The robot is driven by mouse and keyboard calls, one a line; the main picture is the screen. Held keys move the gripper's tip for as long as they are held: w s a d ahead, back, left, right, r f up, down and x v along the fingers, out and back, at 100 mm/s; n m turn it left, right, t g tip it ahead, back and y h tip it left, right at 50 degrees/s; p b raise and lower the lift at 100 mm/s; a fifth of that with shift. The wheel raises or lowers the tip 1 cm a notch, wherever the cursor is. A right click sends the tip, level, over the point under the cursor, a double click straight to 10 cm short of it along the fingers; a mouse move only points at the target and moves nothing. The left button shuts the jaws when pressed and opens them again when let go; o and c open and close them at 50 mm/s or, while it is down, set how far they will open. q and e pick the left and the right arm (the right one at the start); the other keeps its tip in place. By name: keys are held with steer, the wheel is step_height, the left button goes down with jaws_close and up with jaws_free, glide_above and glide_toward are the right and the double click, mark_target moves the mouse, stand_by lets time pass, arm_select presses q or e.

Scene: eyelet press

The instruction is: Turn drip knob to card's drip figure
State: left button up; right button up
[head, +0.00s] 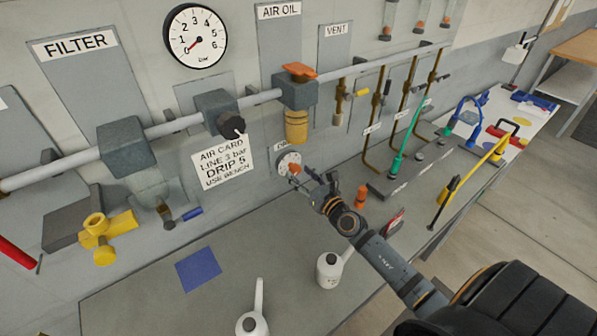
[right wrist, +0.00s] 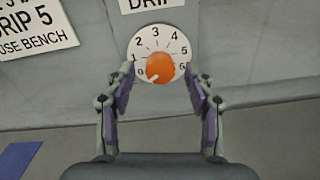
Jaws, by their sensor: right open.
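The drip knob (right wrist: 161,66) is orange and sits on a round white dial (right wrist: 142,47) numbered from 0 up to 6. Its pale mark points down-left, near the 0. In the head view the knob (head: 294,169) is partly covered by my right gripper (head: 306,181). In the right wrist view that gripper (right wrist: 160,78) is open, its fingers on either side of the knob and apart from it. The card (head: 223,162) on the wall reads LINE 3 bar, DRIP 5, USE BENCH; part of it shows in the right wrist view (right wrist: 38,30). My left gripper is not in view.
A pressure gauge (head: 195,36) reads near 0. A black knob (head: 231,125) is on the pipe regulator. White oil cans (head: 330,270), an orange bottle (head: 361,196) and a blue square (head: 198,269) are on the bench (head: 150,300). The bench around the blue square is clear.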

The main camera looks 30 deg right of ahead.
steer(key=shift+w, duration=0.7)
steer(key=shift+a, duration=0.1)
jaws_close()
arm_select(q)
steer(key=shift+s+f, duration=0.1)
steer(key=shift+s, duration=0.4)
